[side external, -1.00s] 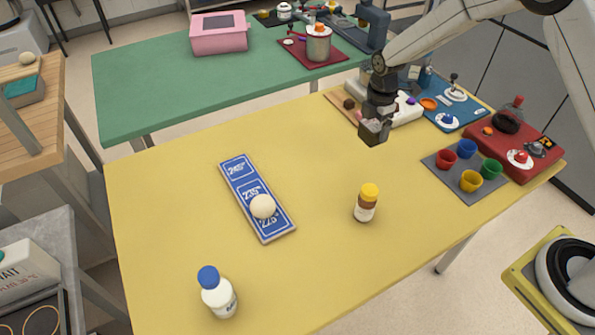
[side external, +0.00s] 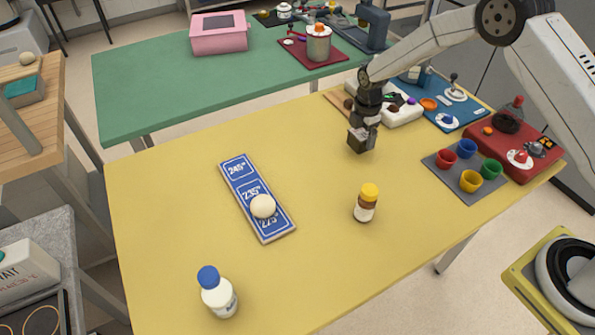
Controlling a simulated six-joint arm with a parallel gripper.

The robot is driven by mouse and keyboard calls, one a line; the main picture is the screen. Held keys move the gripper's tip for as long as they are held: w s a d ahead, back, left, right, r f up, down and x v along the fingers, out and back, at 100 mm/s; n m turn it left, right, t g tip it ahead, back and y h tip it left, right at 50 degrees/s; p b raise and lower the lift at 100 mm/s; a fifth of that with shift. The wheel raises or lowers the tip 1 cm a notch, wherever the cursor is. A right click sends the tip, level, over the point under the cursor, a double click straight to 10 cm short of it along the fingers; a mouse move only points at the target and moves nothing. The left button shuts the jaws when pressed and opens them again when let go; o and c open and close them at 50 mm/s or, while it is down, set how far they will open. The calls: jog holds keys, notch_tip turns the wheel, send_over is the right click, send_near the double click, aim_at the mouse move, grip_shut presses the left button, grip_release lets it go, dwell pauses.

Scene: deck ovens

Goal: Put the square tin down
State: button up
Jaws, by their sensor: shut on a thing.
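The square tin (side external: 358,141) is a small dark grey box at the end of my arm. My gripper (side external: 364,127) points down and is shut on it. The tin looks to be a little above or near the yellow table's surface; I cannot tell whether it touches. A blue board (side external: 237,173) with three marked fields, 245°, 235° and 225°, lies left of the gripper on the yellow table (side external: 180,260). A cream ball (side external: 263,206) sits on the board between the middle and the near field, partly hiding the 225° mark.
A brown jar with a yellow lid (side external: 367,202) stands right of the board. A white bottle with a blue cap (side external: 217,292) stands at the front left. A grey mat (side external: 450,180) with coloured cups lies to the right. The table between board and gripper is clear.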

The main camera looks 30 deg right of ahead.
aim_at(363, 132)
jog(key=shift+f, duration=0.9)
jog(key=shift+f, duration=0.1)
jog(key=o, duration=1.2)
jog(key=shift+c, duration=0.2)
jog(key=shift+r, duration=6.1)
